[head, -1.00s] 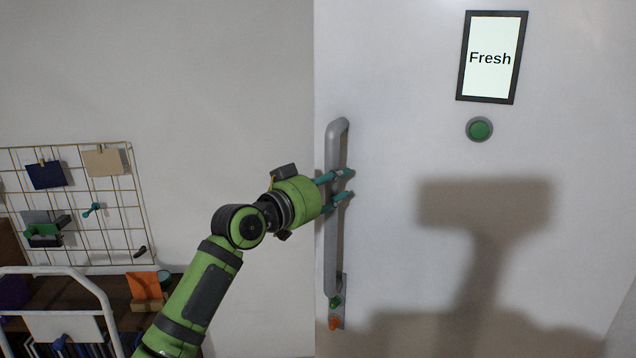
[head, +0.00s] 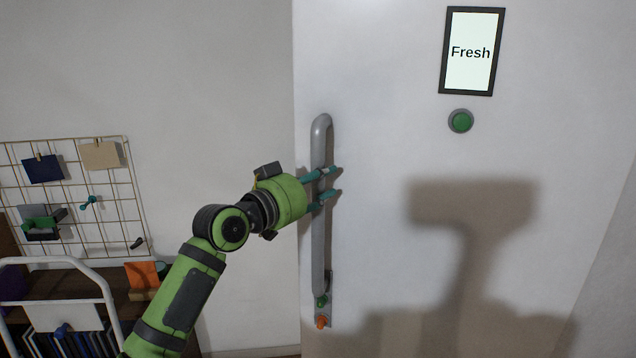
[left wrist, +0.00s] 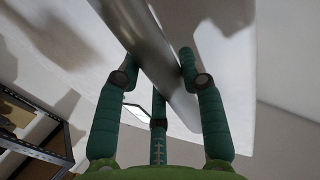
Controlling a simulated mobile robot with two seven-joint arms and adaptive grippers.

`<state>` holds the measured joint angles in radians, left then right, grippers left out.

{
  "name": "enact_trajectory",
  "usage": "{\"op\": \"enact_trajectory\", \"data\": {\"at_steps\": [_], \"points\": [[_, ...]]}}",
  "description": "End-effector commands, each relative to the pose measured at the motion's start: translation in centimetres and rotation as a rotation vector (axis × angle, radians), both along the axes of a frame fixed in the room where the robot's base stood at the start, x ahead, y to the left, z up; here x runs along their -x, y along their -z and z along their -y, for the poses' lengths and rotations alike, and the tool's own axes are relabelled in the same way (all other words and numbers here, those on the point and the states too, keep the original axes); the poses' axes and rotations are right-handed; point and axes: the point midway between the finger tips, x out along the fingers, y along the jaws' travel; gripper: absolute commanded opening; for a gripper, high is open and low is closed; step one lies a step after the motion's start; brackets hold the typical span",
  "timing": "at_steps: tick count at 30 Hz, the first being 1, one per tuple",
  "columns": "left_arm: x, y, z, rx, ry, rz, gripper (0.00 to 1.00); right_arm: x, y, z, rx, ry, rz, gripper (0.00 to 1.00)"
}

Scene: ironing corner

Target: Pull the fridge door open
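The white fridge door (head: 390,140) fills the right half of the head view. A long grey vertical bar handle (head: 319,250) runs near its left edge. My left gripper (head: 335,181), green with teal fingers, is at the handle's upper half, its fingers reaching across the bar. In the left wrist view the grey handle (left wrist: 150,50) runs diagonally between the fingers of my left gripper (left wrist: 158,63), which appear closed against it from both sides. Whether the door stands slightly ajar is hard to tell. My right gripper is not in view.
The door carries a "Fresh" screen (head: 470,52), a green round button (head: 461,121), and small green and orange parts below the handle. A wire grid (head: 100,225) with cards hangs at left, above a dark shelf and a white-framed cart (head: 60,263). Plain wall lies between.

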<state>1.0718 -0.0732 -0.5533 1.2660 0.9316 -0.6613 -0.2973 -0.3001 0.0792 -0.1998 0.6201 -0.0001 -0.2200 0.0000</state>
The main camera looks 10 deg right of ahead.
Motion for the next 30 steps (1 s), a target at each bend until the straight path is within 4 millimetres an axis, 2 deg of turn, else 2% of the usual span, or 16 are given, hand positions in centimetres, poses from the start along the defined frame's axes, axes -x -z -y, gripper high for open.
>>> {"op": "enact_trajectory", "data": {"at_steps": [1, 3, 17, 23, 30], "points": [[0.2, -0.1, 0.3, 0.003, 0.006, 0.000, 0.43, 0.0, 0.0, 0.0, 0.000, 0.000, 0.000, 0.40], [0.2, -0.1, 0.3, 0.003, 0.006, 0.000, 0.64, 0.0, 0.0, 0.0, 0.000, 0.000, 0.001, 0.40], [0.4, 0.0, -0.6, 0.002, 0.000, 0.000, 0.64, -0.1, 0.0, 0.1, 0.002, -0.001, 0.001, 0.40], [2.1, 0.0, -2.7, 0.000, 0.000, 0.002, 0.64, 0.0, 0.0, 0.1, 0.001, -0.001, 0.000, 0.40], [4.9, 0.1, -6.4, 0.000, 0.001, 0.001, 0.64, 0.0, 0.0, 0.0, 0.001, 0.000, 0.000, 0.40]]}}
